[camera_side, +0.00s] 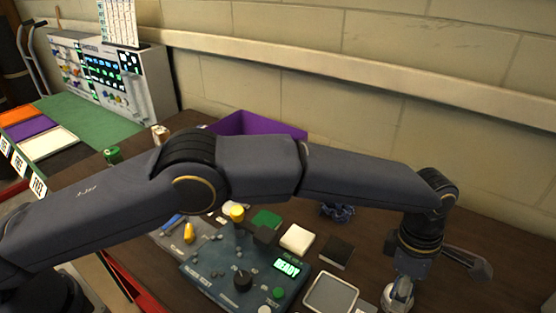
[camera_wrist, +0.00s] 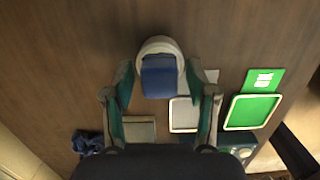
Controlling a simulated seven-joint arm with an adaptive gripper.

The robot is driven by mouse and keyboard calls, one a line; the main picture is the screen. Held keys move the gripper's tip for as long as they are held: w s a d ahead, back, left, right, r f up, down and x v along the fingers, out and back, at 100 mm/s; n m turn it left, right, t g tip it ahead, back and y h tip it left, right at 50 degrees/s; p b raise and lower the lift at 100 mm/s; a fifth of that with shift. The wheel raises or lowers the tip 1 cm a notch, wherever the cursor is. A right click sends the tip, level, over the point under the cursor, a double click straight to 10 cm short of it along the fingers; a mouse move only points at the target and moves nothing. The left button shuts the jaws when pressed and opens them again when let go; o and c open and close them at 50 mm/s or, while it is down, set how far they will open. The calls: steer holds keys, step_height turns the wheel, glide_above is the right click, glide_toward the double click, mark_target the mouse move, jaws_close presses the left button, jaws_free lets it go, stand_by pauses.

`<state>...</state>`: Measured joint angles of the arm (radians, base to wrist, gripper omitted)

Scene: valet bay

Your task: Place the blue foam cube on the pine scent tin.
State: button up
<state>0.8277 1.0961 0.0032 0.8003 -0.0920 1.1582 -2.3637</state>
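The blue foam cube (camera_wrist: 158,78) is in the wrist view, between the fingers of my gripper (camera_wrist: 159,84), with a gap showing on each side. My gripper is open around it. The cube overlaps a white round thing (camera_wrist: 160,45) that looks like a tin; I see no label and cannot tell whether it is the pine scent tin. The cube seems to sit on it, but contact is hidden. In the side view, my gripper (camera_side: 398,285) is low at the lower right, by a pale round thing (camera_side: 396,300). I cannot make out the cube there.
A white-rimmed tray (camera_wrist: 185,115), a green tray (camera_wrist: 252,111) and a green card (camera_wrist: 263,80) lie to the right in the wrist view. A crumpled blue cloth (camera_side: 337,211), a control box (camera_side: 245,282) and a purple bin (camera_side: 258,124) stand on the brown table.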

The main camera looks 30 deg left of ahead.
step_height(320, 180, up, 12)
steer(key=a, duration=0.2)
steer(key=a+r+m+t, duration=0.1)
steer(key=a+r+m, duration=0.3)
steer(key=a, duration=0.5)
steer(key=a+r+m+t, duration=0.1)
steer(key=a+r, duration=0.5)
steer(key=a, duration=0.2)
steer(key=a+r+m+t, duration=0.1)
steer(key=a+r+m, duration=0.3)
steer(key=a, duration=0.5)
steer(key=s+a+f+m+t, duration=0.1)
steer(key=s+a+f+m, duration=0.2)
steer(key=s+a, duration=0.6)
steer(key=s+a+f+m+t+y, duration=0.1)
steer(key=s+a+f+m, duration=0.2)
steer(key=s+a+m, duration=0.3)
steer(key=s+a, duration=0.3)
steer(key=s, duration=0.2)
steer(key=shift+t, duration=0.3)
